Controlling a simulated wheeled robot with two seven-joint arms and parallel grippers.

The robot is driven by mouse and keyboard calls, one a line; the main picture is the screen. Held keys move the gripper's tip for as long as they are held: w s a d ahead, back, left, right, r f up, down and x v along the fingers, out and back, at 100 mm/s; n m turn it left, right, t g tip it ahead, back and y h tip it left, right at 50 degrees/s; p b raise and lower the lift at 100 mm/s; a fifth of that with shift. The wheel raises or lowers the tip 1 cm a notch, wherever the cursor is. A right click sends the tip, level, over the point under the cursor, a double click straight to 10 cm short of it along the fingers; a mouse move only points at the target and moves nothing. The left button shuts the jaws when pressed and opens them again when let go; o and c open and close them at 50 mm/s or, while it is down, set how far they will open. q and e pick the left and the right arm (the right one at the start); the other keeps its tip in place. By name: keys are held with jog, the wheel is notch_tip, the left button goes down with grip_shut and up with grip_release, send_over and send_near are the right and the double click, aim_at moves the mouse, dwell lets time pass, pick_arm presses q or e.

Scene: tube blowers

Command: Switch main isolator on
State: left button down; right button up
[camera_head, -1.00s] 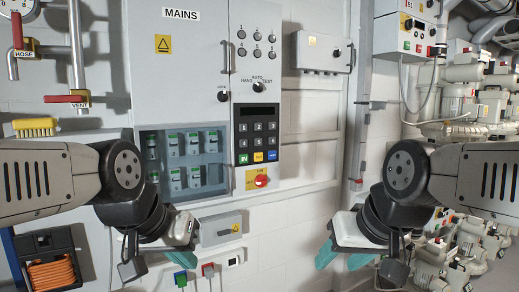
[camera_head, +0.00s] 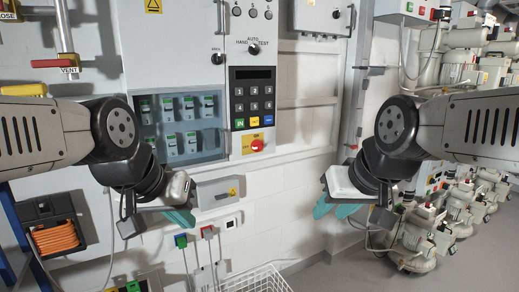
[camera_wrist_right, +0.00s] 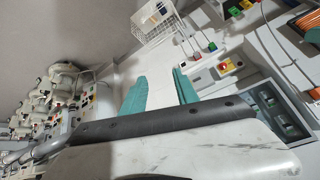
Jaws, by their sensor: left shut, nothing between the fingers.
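A red rotary knob on a yellow plate (camera_head: 257,145), which looks like the main isolator, sits below the keypad (camera_head: 254,100) on the grey mains panel in the head view. Its exact switch position is too small to tell. My left gripper (camera_head: 184,217) is shut and empty, below and left of the knob, in front of the panel's lower part. My right gripper (camera_head: 334,208) is open and empty, below and right of the knob. Its two teal fingers (camera_wrist_right: 160,92) stand apart in the right wrist view. Neither gripper touches the knob.
A glazed breaker window (camera_head: 183,125) is left of the keypad. A white wire basket (camera_head: 258,280) is at the bottom. Pumps (camera_head: 425,235) stand at the right.

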jog(key=w+d+r+n+t, duration=0.1)
jog(key=w+r+n+t, duration=0.2)
jog(key=w, duration=1.2)
jog(key=n+t+y, duration=0.2)
jog(key=n+t, duration=0.3)
jog(key=n, duration=0.7)
send_near(259, 147)
jog(key=s+d+r, duration=0.3)
jog(key=s+d, duration=0.2)
jog(key=d, duration=0.4)
jog(key=w+a+f+n+y, duration=0.1)
jog(key=w+a+f+n, duration=0.1)
jog(key=w+a, duration=0.1)
jog(key=w+a+f+n+y, duration=0.1)
jog(key=w+a+n+y, duration=0.1)
jog(key=w+a+n, duration=0.1)
jog(key=w+a+f+n+t+y, duration=0.1)
jog(key=w+a+f+n, duration=0.1)
jog(key=w+a, duration=0.3)
jog(key=shift+w+f+n+y, duration=0.15)
jog(key=shift+w, duration=0.35)
jog(key=shift+w+f+n+y, duration=0.15)
jog(key=shift+w, duration=0.3)
grip_shut()
